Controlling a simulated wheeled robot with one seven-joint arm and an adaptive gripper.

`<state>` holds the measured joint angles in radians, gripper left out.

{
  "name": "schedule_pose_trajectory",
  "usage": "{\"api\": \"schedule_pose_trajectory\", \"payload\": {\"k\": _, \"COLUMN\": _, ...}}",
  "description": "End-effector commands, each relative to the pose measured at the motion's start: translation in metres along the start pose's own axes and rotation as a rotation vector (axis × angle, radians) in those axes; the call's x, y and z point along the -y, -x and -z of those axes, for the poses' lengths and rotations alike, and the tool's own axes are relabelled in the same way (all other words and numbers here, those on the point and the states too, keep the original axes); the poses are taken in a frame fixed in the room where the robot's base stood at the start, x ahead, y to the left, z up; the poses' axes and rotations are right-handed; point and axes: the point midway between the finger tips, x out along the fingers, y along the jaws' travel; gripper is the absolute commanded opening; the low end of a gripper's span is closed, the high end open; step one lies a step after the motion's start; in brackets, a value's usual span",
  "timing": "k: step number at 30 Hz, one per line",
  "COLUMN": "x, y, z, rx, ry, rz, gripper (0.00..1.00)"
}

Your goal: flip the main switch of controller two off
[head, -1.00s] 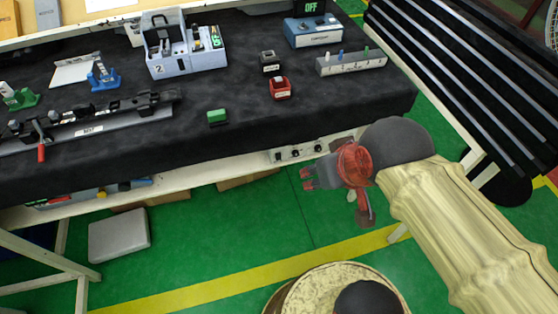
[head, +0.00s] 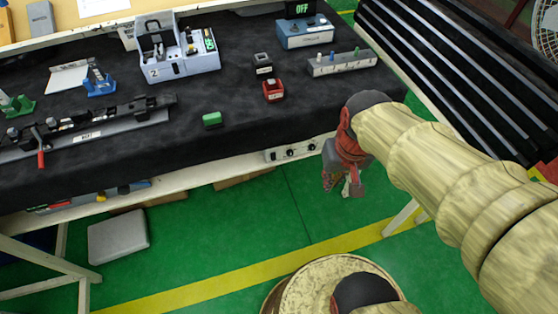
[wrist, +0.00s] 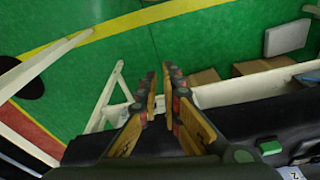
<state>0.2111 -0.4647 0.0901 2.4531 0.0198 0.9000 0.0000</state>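Controller two (head: 182,66) is a pale blue-grey box with a "2" label on its front, on the black-covered bench in the head view. It has a black handle-like frame at its left, and small dark parts and a green-lit patch on top; I cannot make out its main switch's position. A corner with the label shows at the lower right of the wrist view (wrist: 294,173). My gripper (head: 343,188) hangs in front of the bench's front edge, well right of and nearer than the controller. In the wrist view its fingers (wrist: 160,72) are apart with nothing between them.
A blue box (head: 304,32) with a green "OFF" display stands at the back right. A grey strip with pegs (head: 342,64), a red block (head: 273,91), a dark block (head: 263,66) and a green block (head: 212,119) lie on the bench. A clip rail (head: 90,125) lies left.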

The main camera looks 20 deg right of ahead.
Motion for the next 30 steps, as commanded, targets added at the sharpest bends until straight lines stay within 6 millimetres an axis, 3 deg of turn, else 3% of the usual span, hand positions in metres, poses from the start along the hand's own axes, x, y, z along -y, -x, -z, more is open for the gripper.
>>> {"api": "schedule_pose_trajectory", "payload": {"k": 13, "x": -0.017, "y": -0.072, "z": -0.005, "rx": 0.375, "ry": -0.349, "rz": 0.113, "gripper": 0.00}}
{"api": "schedule_pose_trajectory", "payload": {"k": 30, "x": 0.003, "y": -0.160, "z": -0.019, "rx": 0.872, "ry": -1.090, "rz": 0.302, "gripper": 0.00}}
